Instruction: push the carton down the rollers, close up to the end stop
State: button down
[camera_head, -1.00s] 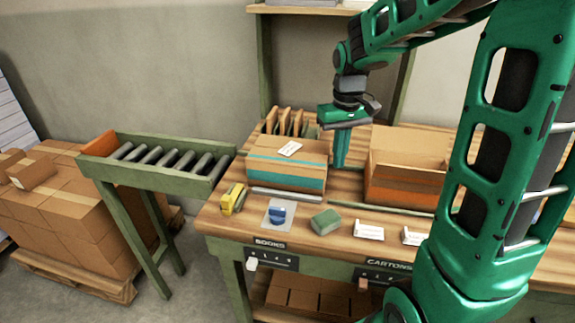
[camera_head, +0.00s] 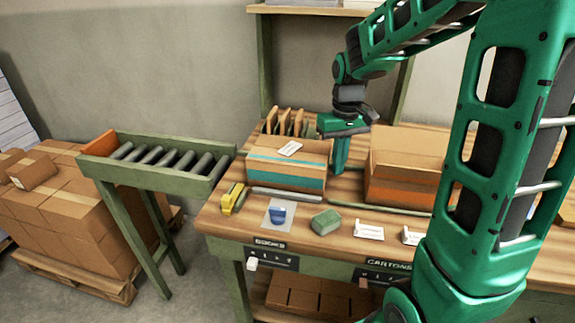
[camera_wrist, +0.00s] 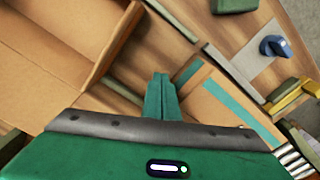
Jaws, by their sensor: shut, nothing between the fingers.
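The closed carton with a teal stripe (camera_head: 272,173) sits on the bench, with a white label on top. It shows partly in the wrist view (camera_wrist: 228,112). The roller track (camera_head: 170,160) stands to its left, beyond the bench's left end. The orange end stop (camera_head: 98,144) is at the track's far left end. My gripper (camera_head: 340,170) is shut and empty, pointing down just right of the carton. In the wrist view its fingers (camera_wrist: 159,86) are beside the carton; I cannot tell whether they touch it.
An open carton with an orange stripe (camera_head: 405,190) stands close on my gripper's right. A yellow tape dispenser (camera_head: 231,198), a blue stamp (camera_head: 277,214) and a green block (camera_head: 325,222) lie along the front. Stacked boxes (camera_head: 75,215) stand on a pallet at left.

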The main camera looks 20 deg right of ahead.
aim_at(276, 158)
jog(key=shift+f, duration=0.6)
jog(key=shift+w+a, duration=1.85)
jog(key=shift+a, duration=0.9)
jog(key=shift+w+a, duration=1.85)
jog(key=shift+a, duration=0.9)
jog(key=shift+w+a, duration=1.85)
jog(key=shift+a, duration=0.9)
jog(key=shift+s+d, duration=0.75)
jog(key=shift+d, duration=0.3)
notch_tip(276, 158, up, 12)
